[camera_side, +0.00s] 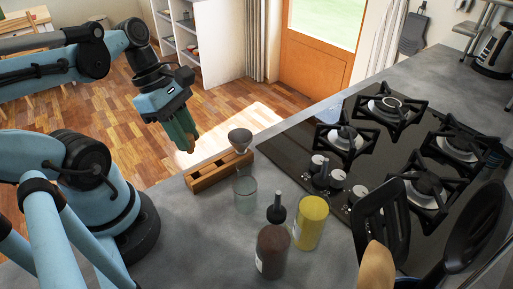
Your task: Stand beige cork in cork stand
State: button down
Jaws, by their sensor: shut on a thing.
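My gripper (184,138) hangs up and to the left of the cork stand, pointing down, apart from it. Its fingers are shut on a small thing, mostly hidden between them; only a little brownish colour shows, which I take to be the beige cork. The cork stand (206,182) is a long wooden block with openings along its top, lying near the counter's edge. A grey cone-shaped piece (240,136) rises at the stand's right end; I cannot tell whether it stands in the block or behind it.
A clear glass (245,195) stands just in front of the stand. A brown bottle (272,252) with a dark top and a yellow container (311,222) stand nearer. A black gas hob (300,143) fills the right. Dark utensils (393,220) rise at the front right.

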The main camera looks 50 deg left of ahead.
send_over(202, 179)
jog(key=a, duration=0.2)
jog(key=shift+s+a+f, duration=0.1)
jog(key=shift+s+f, duration=0.1)
jog(key=shift+f, duration=1.25)
jog(key=shift+s+a+f, duration=0.1)
jog(key=shift+s+f, duration=0.05)
jog(key=shift+f, duration=1.3)
jog(key=shift+f, duration=1.3)
jog(key=c, duration=0.9)
grip_release()
jog(key=shift+a+r, duration=0.1)
jog(key=shift+r, duration=0.05)
jog(key=shift+v, duration=5.85)
